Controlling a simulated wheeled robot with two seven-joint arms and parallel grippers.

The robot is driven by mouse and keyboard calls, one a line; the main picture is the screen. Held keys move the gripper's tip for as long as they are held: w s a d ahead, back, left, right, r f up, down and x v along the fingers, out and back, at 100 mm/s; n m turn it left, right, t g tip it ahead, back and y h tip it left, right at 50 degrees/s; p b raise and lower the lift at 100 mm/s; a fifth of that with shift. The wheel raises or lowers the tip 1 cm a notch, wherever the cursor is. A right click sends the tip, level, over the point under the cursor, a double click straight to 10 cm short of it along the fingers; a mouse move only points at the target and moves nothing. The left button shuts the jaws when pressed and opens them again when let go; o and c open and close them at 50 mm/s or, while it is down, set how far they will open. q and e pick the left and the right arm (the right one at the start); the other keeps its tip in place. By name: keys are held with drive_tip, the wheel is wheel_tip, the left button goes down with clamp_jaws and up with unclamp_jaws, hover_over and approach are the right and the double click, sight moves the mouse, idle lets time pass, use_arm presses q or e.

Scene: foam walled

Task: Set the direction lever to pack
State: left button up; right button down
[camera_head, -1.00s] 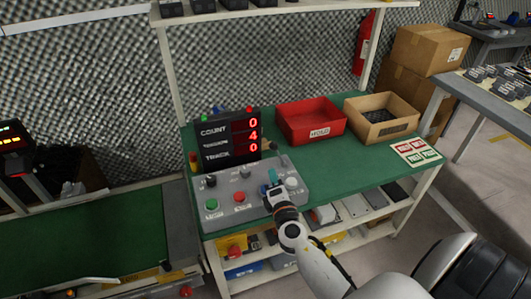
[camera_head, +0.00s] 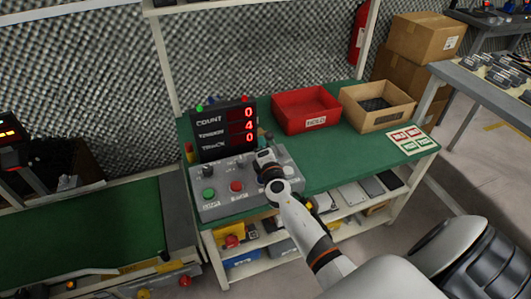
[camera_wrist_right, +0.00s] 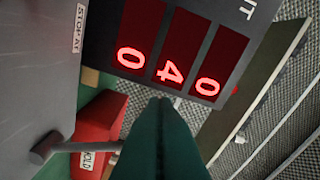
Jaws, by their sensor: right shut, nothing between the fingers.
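The grey control box (camera_head: 240,192) stands on the green bench with a green button (camera_head: 208,194), a red button (camera_head: 236,186) and dark knobs. My right gripper (camera_head: 264,156) is over the box's right rear part, hiding what lies beneath it. In the right wrist view its green fingers (camera_wrist_right: 160,104) are together and empty. A lever with a grey rod and dark knob (camera_wrist_right: 44,148) shows at the lower left there, beside the fingers and apart from them at its knob. Its far end is hidden, and its setting label is not readable. My left gripper is not in view.
The display (camera_head: 225,130) reads 0, 4, 0 behind the box. A red bin (camera_head: 306,124) labelled HOLD and a tan bin (camera_head: 377,120) stand to the right. Green bench top is free in front of the bins. A conveyor (camera_head: 90,235) runs at the left.

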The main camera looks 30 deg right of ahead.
drive_tip(key=shift+w+d, duration=0.1)
drive_tip(key=shift+w, duration=0.2)
drive_tip(key=shift+r, duration=0.1)
